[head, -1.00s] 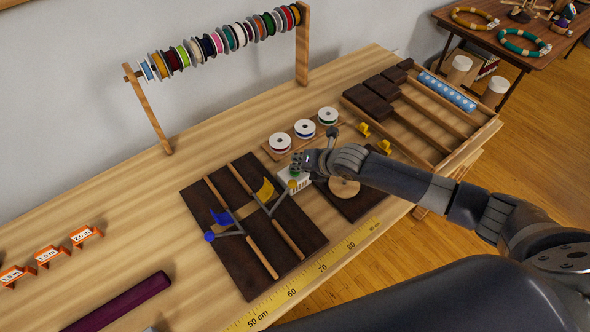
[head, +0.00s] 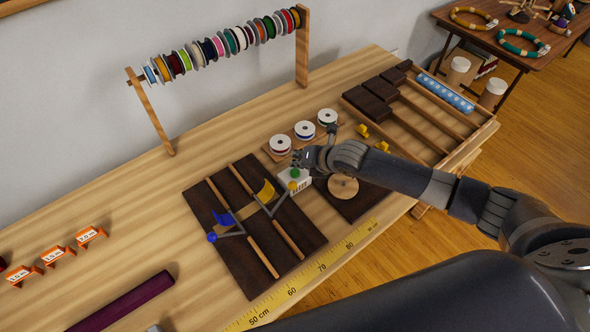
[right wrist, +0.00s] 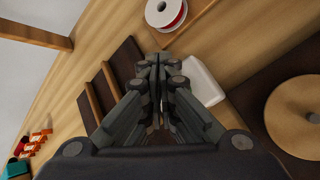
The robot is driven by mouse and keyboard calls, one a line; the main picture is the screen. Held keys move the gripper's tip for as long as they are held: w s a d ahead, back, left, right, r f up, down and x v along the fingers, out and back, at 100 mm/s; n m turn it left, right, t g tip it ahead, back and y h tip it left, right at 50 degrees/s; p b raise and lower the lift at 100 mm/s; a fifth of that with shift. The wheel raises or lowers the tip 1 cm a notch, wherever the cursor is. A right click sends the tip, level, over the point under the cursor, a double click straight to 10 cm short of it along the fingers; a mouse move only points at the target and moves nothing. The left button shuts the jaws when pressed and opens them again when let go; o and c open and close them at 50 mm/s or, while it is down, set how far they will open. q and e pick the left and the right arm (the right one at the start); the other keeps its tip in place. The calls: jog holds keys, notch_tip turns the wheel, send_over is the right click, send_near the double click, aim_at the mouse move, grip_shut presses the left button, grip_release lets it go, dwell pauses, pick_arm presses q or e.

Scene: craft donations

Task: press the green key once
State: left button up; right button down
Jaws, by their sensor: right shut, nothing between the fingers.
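The green key (head: 295,173) is a small round button on top of a white box (head: 300,184), which stands at the right edge of the dark board. My right gripper (head: 300,158) is just beyond and above the green key in the head view, with its fingers shut and empty. I cannot tell whether the fingertips touch the key. My left gripper is in neither view.
A dark board (head: 230,245) with wooden rods and blue and yellow pieces lies left of the box. White spools (head: 304,130) stand behind it. A wooden disc (head: 343,187) on a dark base is to the right. A yellow ruler (head: 305,277) runs along the front edge.

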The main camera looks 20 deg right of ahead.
aim_at(298, 171)
notch_tip(298, 171, up, 4)
jog(key=p, duration=0.3)
jog(key=shift+r, duration=0.2)
jog(key=shift+f, duration=0.1)
dwell(0.5)
